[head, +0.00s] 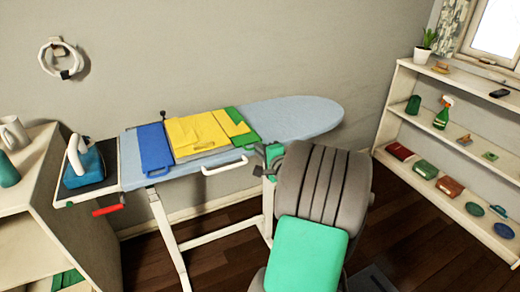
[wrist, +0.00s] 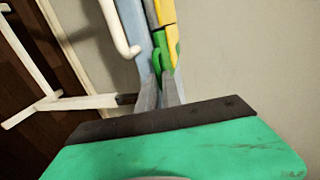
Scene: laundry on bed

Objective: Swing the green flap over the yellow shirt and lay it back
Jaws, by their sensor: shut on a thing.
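The green flap (head: 247,138) lies flat at the right of the folding board on the ironing board, with part of the yellow shirt over it. The yellow shirt (head: 195,132) lies spread across the middle. My gripper (head: 262,148) is at the right front edge of the green flap. In the wrist view my gripper's fingers (wrist: 163,76) are shut on the green flap's looped edge (wrist: 158,50). The shirt shows there as a yellow strip (wrist: 171,40). The exact grip is partly hidden by my fingers.
A blue flap (head: 155,147) lies left of the shirt. A white handle (head: 224,169) sticks out at the front. An iron (head: 85,160) stands at the board's left end. The pale blue ironing board (head: 295,117) is clear to the right. A shelf (head: 447,137) stands far right.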

